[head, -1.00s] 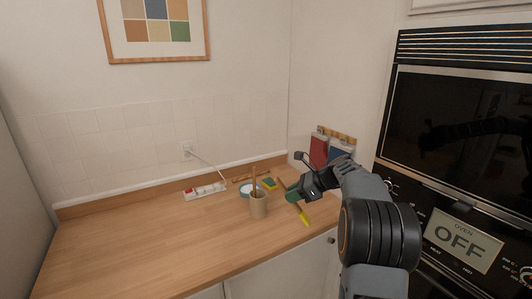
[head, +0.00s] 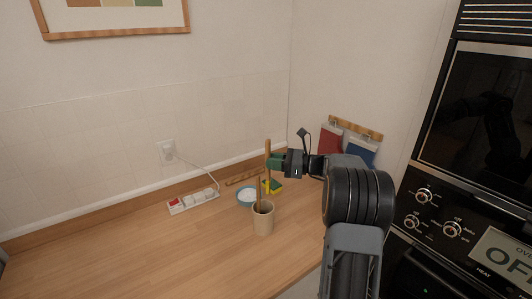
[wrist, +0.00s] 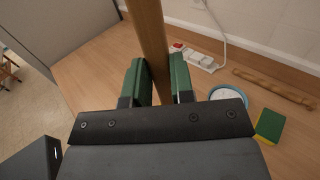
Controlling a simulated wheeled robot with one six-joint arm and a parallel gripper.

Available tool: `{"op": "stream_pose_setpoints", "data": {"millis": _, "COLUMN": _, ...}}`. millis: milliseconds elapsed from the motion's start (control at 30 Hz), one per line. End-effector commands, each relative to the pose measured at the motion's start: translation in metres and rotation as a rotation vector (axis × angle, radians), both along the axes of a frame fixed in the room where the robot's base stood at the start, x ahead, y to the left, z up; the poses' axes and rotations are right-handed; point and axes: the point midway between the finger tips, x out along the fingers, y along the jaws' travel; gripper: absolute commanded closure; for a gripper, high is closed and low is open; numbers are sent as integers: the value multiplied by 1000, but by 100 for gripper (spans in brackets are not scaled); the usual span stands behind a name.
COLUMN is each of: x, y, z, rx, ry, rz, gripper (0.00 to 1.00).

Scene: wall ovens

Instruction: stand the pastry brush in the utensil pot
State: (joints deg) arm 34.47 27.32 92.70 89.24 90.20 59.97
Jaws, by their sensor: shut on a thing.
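My gripper (head: 275,161) is shut on the pastry brush (head: 267,150), which stands about upright with its wooden handle rising above the fingers. In the wrist view the brush handle (wrist: 149,35) runs between the green fingertips of my gripper (wrist: 157,82). The brush lines up with the pot's mouth in the head view. Its bristle end is not clearly seen, so I cannot tell whether it is inside the pot. The pot is not visible in the wrist view.
A blue-rimmed bowl (head: 246,197) and a yellow-green sponge (head: 272,186) sit behind the pot. A power strip (head: 193,201) and a wooden rod (wrist: 273,88) lie near the wall. Red and blue cloths (head: 330,141) hang at right. The counter's left is clear.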

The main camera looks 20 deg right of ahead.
Motion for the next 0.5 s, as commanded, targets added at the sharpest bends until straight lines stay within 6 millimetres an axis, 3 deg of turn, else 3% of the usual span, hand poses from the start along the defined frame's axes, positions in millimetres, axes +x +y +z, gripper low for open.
{"op": "stream_pose_setpoints", "data": {"millis": 500, "x": -1, "y": -3, "z": -35, "rx": 8, "ry": -6, "rz": -4, "gripper": 100}}
